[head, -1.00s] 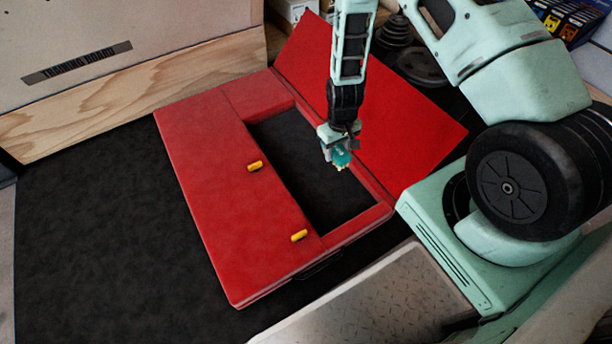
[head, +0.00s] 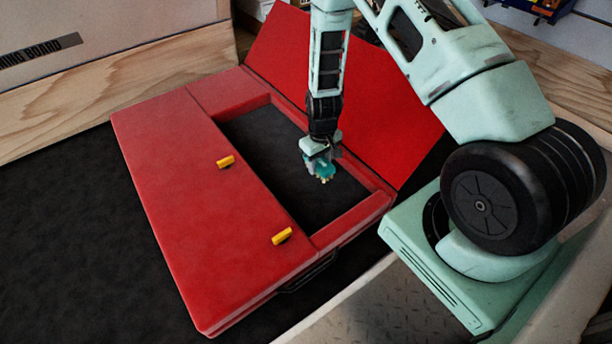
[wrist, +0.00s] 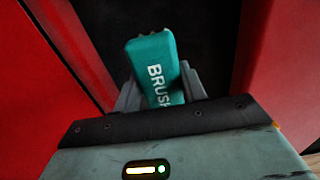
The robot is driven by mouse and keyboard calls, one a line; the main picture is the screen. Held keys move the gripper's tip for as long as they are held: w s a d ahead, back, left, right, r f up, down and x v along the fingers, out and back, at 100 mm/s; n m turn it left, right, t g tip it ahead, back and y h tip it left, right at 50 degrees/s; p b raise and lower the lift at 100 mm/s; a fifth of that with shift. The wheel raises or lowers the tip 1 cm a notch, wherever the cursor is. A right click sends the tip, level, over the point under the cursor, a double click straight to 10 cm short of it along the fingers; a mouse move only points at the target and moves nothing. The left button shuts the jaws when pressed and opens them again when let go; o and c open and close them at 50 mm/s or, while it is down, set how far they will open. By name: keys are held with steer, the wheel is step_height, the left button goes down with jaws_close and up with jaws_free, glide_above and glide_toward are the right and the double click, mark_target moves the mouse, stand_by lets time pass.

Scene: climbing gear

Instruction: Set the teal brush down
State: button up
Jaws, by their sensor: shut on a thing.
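My gripper (head: 318,160) is shut on the teal brush (head: 325,171) and holds it over the open compartment of the red case (head: 190,200). In the wrist view the teal brush (wrist: 156,72) shows the letters "BRUSH" between the fingers of my gripper (wrist: 162,92), with its far end over the dark compartment floor. In the head view light bristle tips show at the brush's lower end. I cannot tell whether the brush touches the dark floor of the compartment (head: 270,160).
The red lid (head: 350,90) stands open behind the compartment. Two yellow latches (head: 226,161) (head: 282,236) sit on the case's closed left part. The compartment looks empty beside the brush. Black matting (head: 80,240) left of the case is clear.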

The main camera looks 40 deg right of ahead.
mark_target(318, 188)
step_height(318, 188, down, 8)
steer(key=b, duration=0.5)
steer(key=shift+f, duration=0.2)
steer(key=shift+r, duration=0.15)
steer(key=o, duration=1)
